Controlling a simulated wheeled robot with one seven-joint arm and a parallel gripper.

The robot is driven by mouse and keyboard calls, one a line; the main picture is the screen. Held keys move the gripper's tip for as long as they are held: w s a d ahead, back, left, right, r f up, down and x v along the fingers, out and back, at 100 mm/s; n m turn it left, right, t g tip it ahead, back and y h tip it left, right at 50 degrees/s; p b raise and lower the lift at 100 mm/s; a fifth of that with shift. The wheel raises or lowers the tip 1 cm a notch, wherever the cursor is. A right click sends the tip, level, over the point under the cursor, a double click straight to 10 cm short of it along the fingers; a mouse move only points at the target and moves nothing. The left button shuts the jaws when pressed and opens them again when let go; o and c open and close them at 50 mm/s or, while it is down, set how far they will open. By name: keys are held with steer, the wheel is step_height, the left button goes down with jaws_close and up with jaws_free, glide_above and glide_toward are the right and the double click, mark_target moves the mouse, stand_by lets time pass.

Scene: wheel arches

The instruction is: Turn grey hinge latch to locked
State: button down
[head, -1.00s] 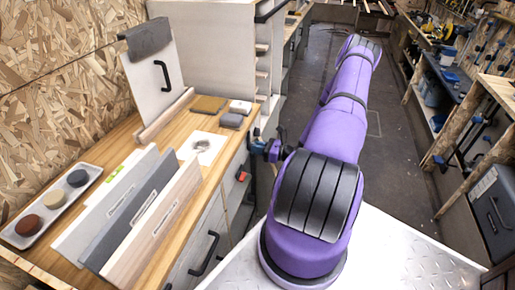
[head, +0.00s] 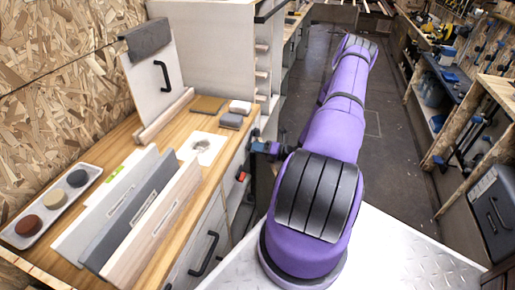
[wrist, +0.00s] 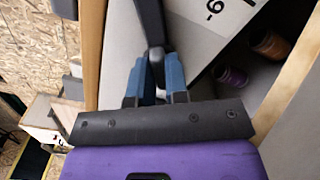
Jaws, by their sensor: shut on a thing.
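The grey hinge latch (wrist: 150,22) shows in the wrist view as a dark grey bar running down from the top edge to between my fingers. It lies over a pale panel. My gripper (wrist: 157,60) has two blue fingers and is shut on the lower end of this bar. In the head view my gripper (head: 264,147) is a small blue and dark shape at the counter's right edge. The latch cannot be made out there.
In the wrist view, a dark recess right of the panel holds several spools (wrist: 232,76). In the head view, the wooden counter (head: 212,118) carries upright sample boards (head: 150,205) and a tray (head: 88,190). Drawer handles (head: 205,254) stick out below. The aisle floor (head: 385,150) is clear.

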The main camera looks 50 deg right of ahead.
steer(key=m, duration=0.6)
steer(key=shift+d+f+m, duration=0.1)
steer(key=shift+f+m, duration=0.05)
steer(key=shift+m, duration=0.25)
stand_by(0.4)
steer(key=c, duration=1.1)
jaws_free()
steer(key=v, duration=1)
steer(key=shift+s+d, duration=0.1)
steer(key=shift+s, duration=0.3)
